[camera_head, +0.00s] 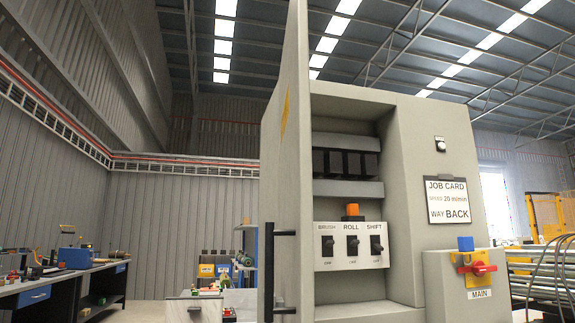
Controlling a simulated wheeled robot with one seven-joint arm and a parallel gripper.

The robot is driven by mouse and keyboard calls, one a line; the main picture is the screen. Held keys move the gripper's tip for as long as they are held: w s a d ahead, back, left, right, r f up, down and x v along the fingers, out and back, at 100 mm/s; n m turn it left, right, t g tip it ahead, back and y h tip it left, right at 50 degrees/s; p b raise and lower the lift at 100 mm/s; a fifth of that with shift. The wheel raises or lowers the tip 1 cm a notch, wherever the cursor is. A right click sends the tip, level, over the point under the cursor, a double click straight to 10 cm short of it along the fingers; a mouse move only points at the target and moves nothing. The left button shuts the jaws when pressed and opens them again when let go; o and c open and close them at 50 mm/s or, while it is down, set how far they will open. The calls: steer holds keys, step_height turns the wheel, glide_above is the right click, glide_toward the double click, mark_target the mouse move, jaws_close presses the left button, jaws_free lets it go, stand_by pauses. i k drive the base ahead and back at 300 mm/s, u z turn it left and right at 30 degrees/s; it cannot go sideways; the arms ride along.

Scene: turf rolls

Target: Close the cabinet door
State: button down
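The grey cabinet (412,140) stands right of the middle in the head view. Its door (287,150) is open and swung out toward me, so I see it at a steep angle. A black bar handle (270,272) sits low on the door's left face. Inside the open cabinet are black breaker blocks and a switch panel (348,262) labelled BRUSH, ROLL and SHIFT, with an orange knob on top. My gripper is not in view.
A MAIN box (465,287) with a red switch sticks out at the cabinet's right front, below a job card (447,200). A workbench (70,287) with tools runs along the left. Floor shows between bench and door.

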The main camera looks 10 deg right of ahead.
mark_target(293, 303)
steer(key=i, duration=0.35)
steer(key=u, duration=0.05)
steer(key=k, duration=0.5)
steer(key=u, duration=2.65)
steer(key=i, duration=1.95)
steer(key=z, duration=2.35)
